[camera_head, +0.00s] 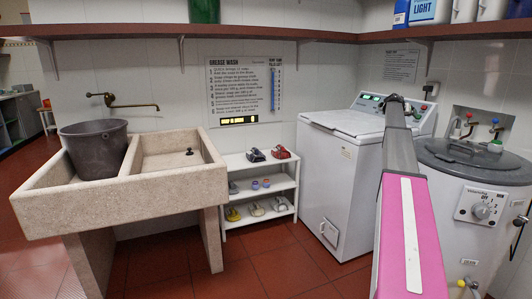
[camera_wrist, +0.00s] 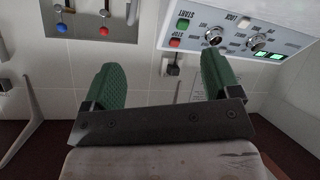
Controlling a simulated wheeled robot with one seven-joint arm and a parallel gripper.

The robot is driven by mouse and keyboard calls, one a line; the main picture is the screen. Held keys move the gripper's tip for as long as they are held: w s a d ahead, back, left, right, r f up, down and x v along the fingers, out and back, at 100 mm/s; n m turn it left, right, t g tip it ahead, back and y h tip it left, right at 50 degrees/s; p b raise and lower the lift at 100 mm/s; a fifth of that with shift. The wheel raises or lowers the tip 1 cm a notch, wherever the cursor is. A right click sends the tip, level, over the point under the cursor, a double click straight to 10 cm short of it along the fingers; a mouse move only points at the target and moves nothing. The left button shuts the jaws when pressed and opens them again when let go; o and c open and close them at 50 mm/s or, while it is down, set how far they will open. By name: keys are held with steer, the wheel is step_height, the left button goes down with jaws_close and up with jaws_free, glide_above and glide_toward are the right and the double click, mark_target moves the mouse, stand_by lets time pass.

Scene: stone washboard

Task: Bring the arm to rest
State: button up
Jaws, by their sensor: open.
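My gripper shows in the wrist view (camera_wrist: 163,88) with its two green fingers spread wide apart. Nothing is between them. Behind the fingers are a white tiled wall and, at the upper right, the control panel (camera_wrist: 245,35) of the white top-loading machine (camera_head: 335,170). In the head view my arm stretches from the lower right up toward that machine's control panel. The fingers themselves cannot be made out in that view.
A stone sink (camera_head: 75,206) with a grey bucket (camera_head: 95,150) stands at the left. A white shelf unit (camera_head: 262,168) with small items is in the middle. A grey round boiler (camera_head: 470,195) stands right of my arm. A wooden shelf (camera_head: 270,32) runs above. Red floor is clear in front.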

steer(key=s+a+f+n+g+y, duration=0.1)
steer(key=s+a+f+y, duration=0.1)
steer(key=s+a+f, duration=0.6)
steer(key=s+a+f+n+y, duration=0.2)
steer(key=s+a+f, duration=0.2)
steer(key=a+f, duration=0.8)
steer(key=s+a+f+n+g+y, duration=0.1)
steer(key=s+a+f+y, duration=0.1)
steer(key=s+a+f, duration=0.7)
steer(key=s+a+f+n+g+y, duration=0.1)
steer(key=s+a+f, duration=0.4)
steer(key=s+a, duration=0.4)
steer(key=s+a+f+n+g+y, duration=0.1)
steer(key=s+a+f+g+y, duration=0.1)
steer(key=s+a+f, duration=0.4)
steer(key=s+a+f+n+g+y, duration=0.1)
steer(key=s+a+f, duration=0.5)
steer(key=s+a, duration=0.6)
steer(key=s+n, duration=0.1)
steer(key=s, duration=0.4)
steer(key=shift+s+a+y, duration=0.2)
steer(key=shift+s+y, duration=0.05)
steer(key=shift+y, duration=0.15)
steer(key=shift+f, duration=0.1)
